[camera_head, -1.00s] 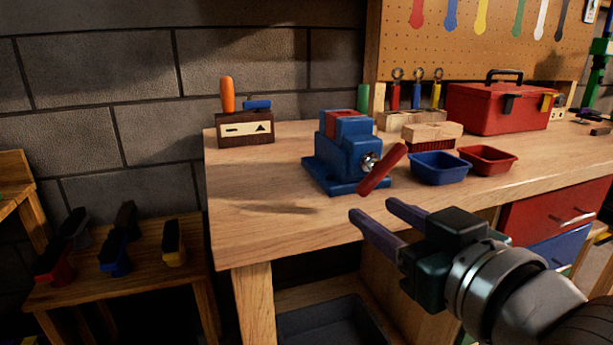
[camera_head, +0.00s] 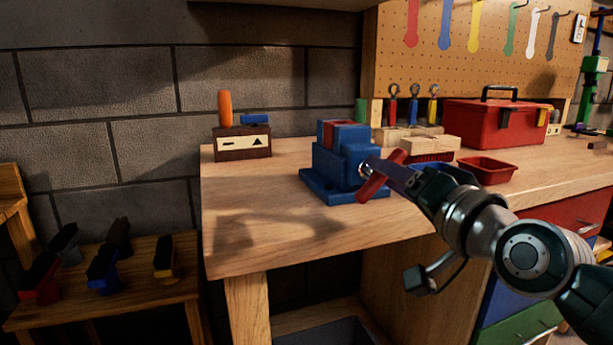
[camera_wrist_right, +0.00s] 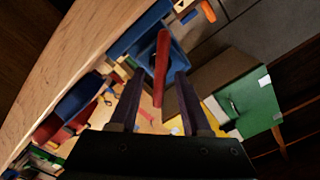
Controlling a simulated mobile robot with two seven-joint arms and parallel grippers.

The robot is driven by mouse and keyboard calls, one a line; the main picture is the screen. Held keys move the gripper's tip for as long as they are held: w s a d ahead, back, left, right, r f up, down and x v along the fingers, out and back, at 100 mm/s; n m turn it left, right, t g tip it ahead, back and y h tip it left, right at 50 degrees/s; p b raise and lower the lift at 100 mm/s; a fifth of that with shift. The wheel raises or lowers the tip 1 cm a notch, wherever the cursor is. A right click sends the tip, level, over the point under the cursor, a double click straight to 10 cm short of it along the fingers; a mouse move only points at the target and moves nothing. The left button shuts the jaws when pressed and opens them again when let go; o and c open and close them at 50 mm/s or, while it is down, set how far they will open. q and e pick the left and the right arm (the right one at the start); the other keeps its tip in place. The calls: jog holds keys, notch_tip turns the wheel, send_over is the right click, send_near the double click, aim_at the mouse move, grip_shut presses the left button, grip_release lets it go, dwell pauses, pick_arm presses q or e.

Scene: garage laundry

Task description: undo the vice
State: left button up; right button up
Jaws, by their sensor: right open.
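The blue vice (camera_head: 342,165) stands on the workbench near its left front corner, with red on its top. Its red handle (camera_head: 370,189) is tilted, the lower end toward the left. My right gripper (camera_head: 384,170) is at the handle, and a finger hides its middle. In the right wrist view the red handle (camera_wrist_right: 161,60) runs between the two open fingers (camera_wrist_right: 160,78). I cannot tell whether either finger touches it. My left gripper is not in view.
A red tray (camera_head: 487,170), a blue tray partly behind my gripper, wooden brushes (camera_head: 430,146) and a red toolbox (camera_head: 495,122) stand to the right. A wooden box (camera_head: 242,142) stands at the back left.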

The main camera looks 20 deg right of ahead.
jog(key=shift+w, duration=0.8)
jog(key=shift+c, duration=0.3)
grip_shut()
